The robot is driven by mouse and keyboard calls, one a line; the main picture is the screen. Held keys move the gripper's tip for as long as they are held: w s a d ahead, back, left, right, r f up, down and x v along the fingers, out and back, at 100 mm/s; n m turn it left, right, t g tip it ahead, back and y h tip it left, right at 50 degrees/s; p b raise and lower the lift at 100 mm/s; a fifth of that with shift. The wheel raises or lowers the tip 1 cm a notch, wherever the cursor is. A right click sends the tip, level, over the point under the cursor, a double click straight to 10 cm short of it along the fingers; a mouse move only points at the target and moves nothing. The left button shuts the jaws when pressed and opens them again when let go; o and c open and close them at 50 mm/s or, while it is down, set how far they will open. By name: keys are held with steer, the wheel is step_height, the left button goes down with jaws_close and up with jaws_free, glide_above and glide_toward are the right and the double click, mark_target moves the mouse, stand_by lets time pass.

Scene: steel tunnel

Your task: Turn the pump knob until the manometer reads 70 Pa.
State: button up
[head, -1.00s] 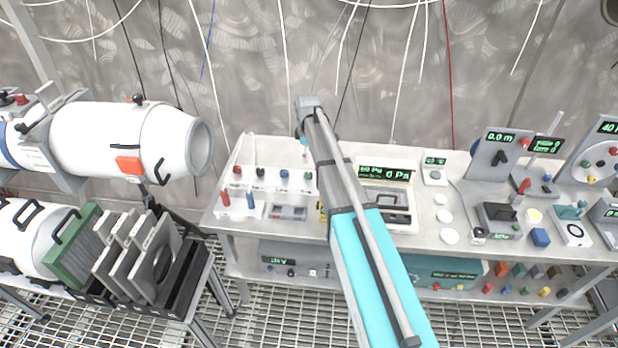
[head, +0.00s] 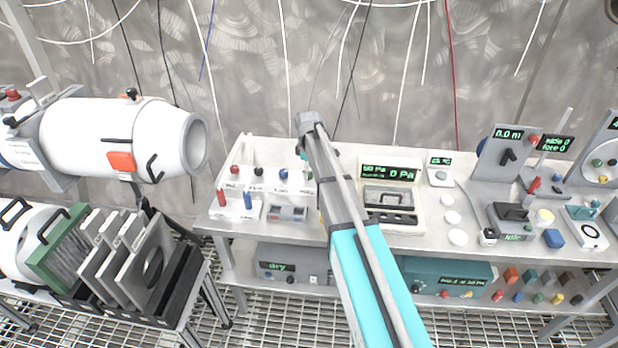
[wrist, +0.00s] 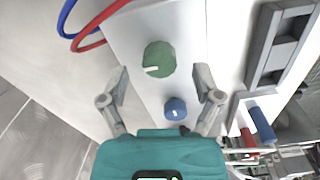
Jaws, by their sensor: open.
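A green knob (wrist: 159,59) with a white pointer mark sits on a pale panel in the wrist view. A smaller blue knob (wrist: 175,108) is below it. My gripper (wrist: 161,72) is open, with its fingers apart on either side of the green knob in the picture; I cannot tell its height above the panel. In the head view the manometer display (head: 388,172) glows green and reads 0 Pa. Smaller text beside it is hard to read. My arm crosses the head view, hiding the green knob and most of the gripper there.
A metal bench (head: 350,146) carries several instruments. A box with red and blue posts (head: 234,209) stands left of my arm. Red and blue leads (wrist: 88,25) run at the wrist view's upper left. A white cylinder (head: 75,140) and a rack of grey plates (head: 128,255) are further left.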

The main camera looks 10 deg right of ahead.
steer(key=shift+f+b, duration=0.45)
steer(key=shift+f, duration=0.2)
jaws_close()
